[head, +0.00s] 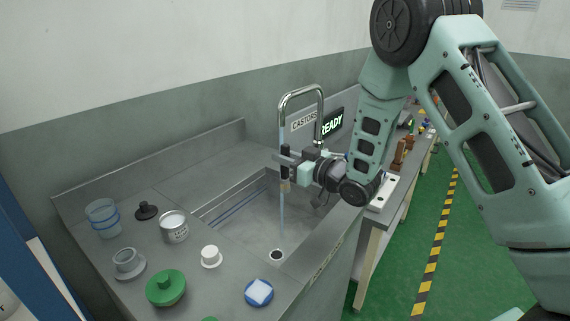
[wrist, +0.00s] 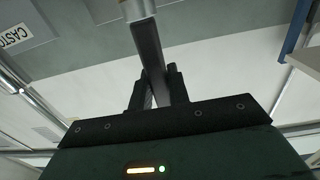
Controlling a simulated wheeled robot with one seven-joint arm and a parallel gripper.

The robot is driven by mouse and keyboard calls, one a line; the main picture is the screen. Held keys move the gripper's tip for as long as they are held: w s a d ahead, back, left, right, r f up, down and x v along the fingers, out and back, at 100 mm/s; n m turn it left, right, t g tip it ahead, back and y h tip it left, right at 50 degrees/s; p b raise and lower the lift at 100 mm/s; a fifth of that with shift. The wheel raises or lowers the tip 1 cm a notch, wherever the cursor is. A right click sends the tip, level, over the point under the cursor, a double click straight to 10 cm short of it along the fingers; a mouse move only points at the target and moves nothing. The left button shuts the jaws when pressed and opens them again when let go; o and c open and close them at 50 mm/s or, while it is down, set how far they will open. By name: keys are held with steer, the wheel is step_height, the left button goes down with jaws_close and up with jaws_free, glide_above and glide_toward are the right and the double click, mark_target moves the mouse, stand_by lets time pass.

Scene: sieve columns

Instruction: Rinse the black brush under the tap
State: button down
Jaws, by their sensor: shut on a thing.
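My gripper (head: 288,161) is shut on the black brush (head: 285,150) above the sink. The brush is held upright, with its pale end (head: 284,186) pointing down. In the wrist view the fingers (wrist: 158,88) close around the dark handle (wrist: 149,48), and a pale metallic part (wrist: 138,9) shows beyond it. The chrome tap (head: 301,90) arches over the sink (head: 238,222). The stream lines up with the brush; the bristles are too small to make out.
On the counter left of the sink stand a clear cup (head: 103,219), a black knob (head: 146,211), a tin (head: 174,227), a grey flanged part (head: 127,263), a green lid (head: 166,288), a white cap (head: 211,257) and a blue-and-white item (head: 259,292). A READY sign (head: 332,124) is behind.

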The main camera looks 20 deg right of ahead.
steer(key=s+b, duration=0.2)
steer(key=s, duration=0.6)
steer(key=shift+d, duration=0.2)
stand_by(1.1)
stand_by(0.3)
steer(key=s+r+p, duration=0.4)
steer(key=p, duration=0.1)
steer(key=shift+s+p, duration=0.1)
steer(key=shift+p, duration=0.25)
steer(key=shift+s+p, duration=0.1)
steer(key=shift+p, duration=0.25)
steer(key=shift+s+d+r+p, duration=0.15)
steer(key=shift+s+p, duration=0.1)
steer(key=shift+p, duration=0.65)
